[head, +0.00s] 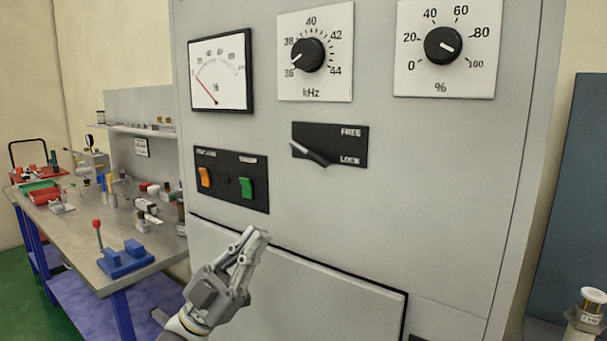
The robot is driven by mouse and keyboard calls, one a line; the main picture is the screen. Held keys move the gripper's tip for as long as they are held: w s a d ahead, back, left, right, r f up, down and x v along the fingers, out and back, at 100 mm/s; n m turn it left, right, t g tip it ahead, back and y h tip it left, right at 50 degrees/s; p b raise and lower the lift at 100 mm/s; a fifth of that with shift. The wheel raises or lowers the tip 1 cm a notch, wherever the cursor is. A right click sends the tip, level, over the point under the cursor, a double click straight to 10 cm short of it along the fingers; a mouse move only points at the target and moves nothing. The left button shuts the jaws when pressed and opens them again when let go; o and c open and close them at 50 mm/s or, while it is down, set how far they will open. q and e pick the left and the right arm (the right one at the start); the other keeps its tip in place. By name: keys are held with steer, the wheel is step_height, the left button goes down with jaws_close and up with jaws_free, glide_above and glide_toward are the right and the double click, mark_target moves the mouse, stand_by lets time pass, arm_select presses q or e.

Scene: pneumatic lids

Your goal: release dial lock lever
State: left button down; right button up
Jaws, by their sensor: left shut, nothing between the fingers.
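A black switch panel (231,179) with an orange and a green rocker sits left of the lever plate, above my left gripper. A needle meter (220,71) is above it. A workbench (83,240) with several small items stands at the left. The cabinet front right of the lever is clear.

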arm_select(q)
steer(key=p, duration=0.6)
glide_toward(309, 154)
steer(key=d+r, duration=0.5)
